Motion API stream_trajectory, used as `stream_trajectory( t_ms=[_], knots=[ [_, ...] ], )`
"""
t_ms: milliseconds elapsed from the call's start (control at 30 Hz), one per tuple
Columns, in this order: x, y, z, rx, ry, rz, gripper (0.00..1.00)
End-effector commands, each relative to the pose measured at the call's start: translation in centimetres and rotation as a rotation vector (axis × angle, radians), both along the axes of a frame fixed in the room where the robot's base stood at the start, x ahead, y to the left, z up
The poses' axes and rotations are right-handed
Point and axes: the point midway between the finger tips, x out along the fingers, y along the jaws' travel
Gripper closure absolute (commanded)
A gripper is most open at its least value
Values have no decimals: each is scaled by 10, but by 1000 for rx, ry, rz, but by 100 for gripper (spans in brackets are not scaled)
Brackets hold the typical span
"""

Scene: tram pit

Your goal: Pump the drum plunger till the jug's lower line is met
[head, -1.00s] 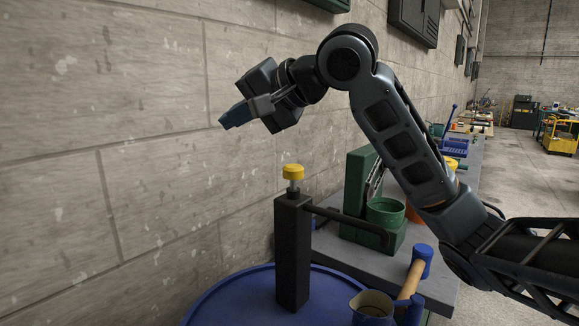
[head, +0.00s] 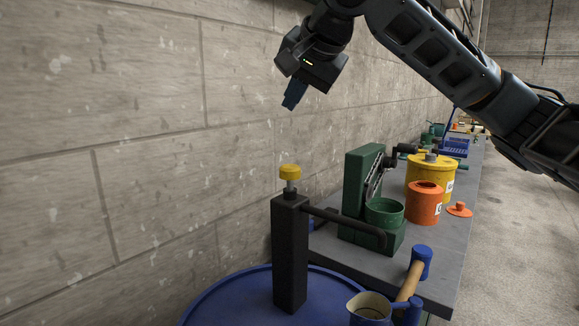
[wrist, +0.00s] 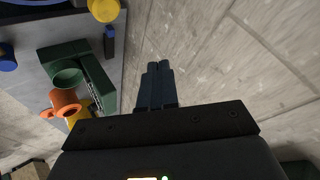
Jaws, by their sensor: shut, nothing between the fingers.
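The drum pump (head: 291,250) is a black square column standing on a blue drum (head: 225,298). Its yellow plunger knob (head: 290,172) stands raised on a short metal rod, and the spout (head: 355,228) reaches right. The blue jug (head: 370,308) is partly in view at the bottom edge, below the spout's side; its lines and level cannot be made out. My gripper (head: 290,103) is shut and empty, in the air above the knob, fingers pointing down and slightly left. In the wrist view, the shut fingers (wrist: 157,85) show, with the yellow knob (wrist: 103,9) at the top edge.
A grey bench (head: 440,275) along the wall holds a mallet (head: 413,278), a green machine (head: 362,190) with a green cup (head: 384,212), an orange can (head: 424,203) and a yellow canister (head: 430,178). The wall (head: 130,130) is close on the left.

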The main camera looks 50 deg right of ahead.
Motion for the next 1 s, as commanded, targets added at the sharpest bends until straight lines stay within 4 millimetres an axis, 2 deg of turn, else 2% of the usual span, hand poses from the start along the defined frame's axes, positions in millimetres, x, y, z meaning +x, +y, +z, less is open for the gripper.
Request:
stream_trajectory(
  t_ms=[167, 367, 833, 1000],
  knots=[
    [0, 0, -1, 0, -1, 1, 100],
    [0, 0, -12, 0, -1, 1, 100],
    [0, 0, -72, 2, 0, 2, 100],
    [0, 1, -86, 1, -2, 3, 100]
  ],
)
